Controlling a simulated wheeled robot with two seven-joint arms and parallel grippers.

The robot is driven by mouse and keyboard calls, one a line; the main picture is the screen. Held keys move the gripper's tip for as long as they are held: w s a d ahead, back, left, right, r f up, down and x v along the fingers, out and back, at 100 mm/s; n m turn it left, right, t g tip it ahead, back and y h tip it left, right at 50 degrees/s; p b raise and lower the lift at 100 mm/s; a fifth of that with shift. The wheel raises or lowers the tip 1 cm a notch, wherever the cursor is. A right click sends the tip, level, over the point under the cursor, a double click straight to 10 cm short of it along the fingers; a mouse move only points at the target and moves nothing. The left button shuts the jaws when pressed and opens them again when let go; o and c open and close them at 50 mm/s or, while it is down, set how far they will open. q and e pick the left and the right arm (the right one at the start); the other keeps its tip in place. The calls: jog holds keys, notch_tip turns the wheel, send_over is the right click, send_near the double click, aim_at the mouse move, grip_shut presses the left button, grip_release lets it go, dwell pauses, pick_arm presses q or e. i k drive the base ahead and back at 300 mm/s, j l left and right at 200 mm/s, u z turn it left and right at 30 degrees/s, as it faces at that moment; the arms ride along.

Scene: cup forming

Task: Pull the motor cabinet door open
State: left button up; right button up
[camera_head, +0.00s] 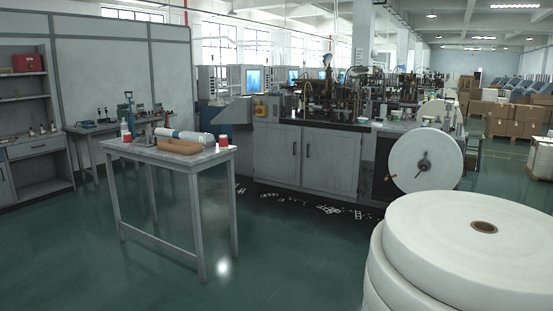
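A long cup-forming machine stands across the room, with a grey cabinet base below its worktop. Two grey cabinet doors (304,158) sit side by side in that base, and both look shut. Each door has a small dark handle near the middle seam. Which of them is the motor cabinet door, I cannot tell from the picture. A dark panel lies to their right, partly behind a white paper roll (426,160) mounted on the machine. Neither of my grippers shows in the head view.
A grey table (216,155) with a tan tray (177,146), bottles and red items stands at the left front. Large stacked white paper rolls (470,245) fill the lower right. Green floor (290,250) is open between them. Scraps lie before the cabinet.

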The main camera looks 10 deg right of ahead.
aim_at(278, 147)
jog(key=u, duration=0.45)
jog(key=i+u, duration=0.15)
jog(key=i, duration=0.65)
jog(key=i+l+u, duration=0.15)
jog(key=i, duration=0.65)
jog(key=i+z, duration=0.25)
jog(key=i, duration=0.2)
jog(key=i+j+z, duration=0.1)
jog(key=i+z, duration=0.15)
jog(key=i, duration=0.15)
jog(key=i+j+z, duration=0.2)
jog(key=i, duration=0.25)
jog(key=i+l+z, duration=0.3)
jog(key=i+z, duration=0.15)
jog(key=i, duration=0.2)
jog(key=i+l+z, duration=0.1)
jog(key=i+z, duration=0.3)
jog(key=i, duration=0.2)
jog(key=i+j+z, duration=0.15)
jog(key=i+z, duration=0.3)
jog(key=i, duration=2.85)
jog(key=i+u, duration=0.2)
jog(key=i, duration=0.8)
jog(key=i+l+u, duration=0.2)
jog(key=i, duration=0.75)
jog(key=i+u, duration=0.15)
jog(key=k+j, duration=0.05)
